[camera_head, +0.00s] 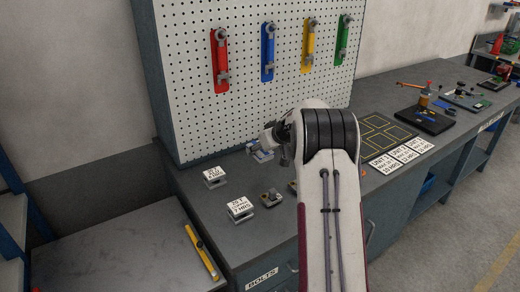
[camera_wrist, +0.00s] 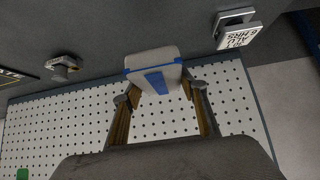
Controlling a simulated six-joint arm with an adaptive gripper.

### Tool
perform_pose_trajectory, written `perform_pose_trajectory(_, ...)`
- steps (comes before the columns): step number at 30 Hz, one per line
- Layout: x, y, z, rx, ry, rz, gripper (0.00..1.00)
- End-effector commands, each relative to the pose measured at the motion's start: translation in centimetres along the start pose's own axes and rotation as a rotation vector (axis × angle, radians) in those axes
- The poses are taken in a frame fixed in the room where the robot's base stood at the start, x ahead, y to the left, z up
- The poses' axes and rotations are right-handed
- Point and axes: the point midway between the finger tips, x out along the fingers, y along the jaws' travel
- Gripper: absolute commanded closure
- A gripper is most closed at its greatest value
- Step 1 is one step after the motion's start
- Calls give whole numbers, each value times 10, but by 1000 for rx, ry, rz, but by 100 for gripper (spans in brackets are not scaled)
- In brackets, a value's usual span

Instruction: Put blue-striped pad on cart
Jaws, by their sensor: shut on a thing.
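The blue-striped pad (camera_wrist: 153,58) is a pale grey block with a blue band and a blue patch, seen between my fingers in the wrist view. My gripper (camera_wrist: 160,92) is shut on it. In the head view the pad (camera_head: 262,156) shows small beside my gripper (camera_head: 272,145), in front of the pegboard and over the back of the workbench. I cannot tell whether it touches the bench. A grey cart-like top (camera_head: 120,255) stands at the lower left, left of the bench, with a yellow bar-shaped tool (camera_head: 201,252) on its right side.
Two labelled white pads (camera_head: 214,177) (camera_head: 240,207) sit on the bench's left end, with a small metal block (camera_head: 271,196) beside them. The pegboard (camera_head: 190,100) with coloured tool holders rises behind. Labelled cards (camera_head: 405,154) and a yellow-lined mat (camera_head: 384,127) lie right of my arm.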

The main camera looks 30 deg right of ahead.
Motion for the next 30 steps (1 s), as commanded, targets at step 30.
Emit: perform_pose_trajectory(30, 30, -103, -19, -95, -2, -98, 75)
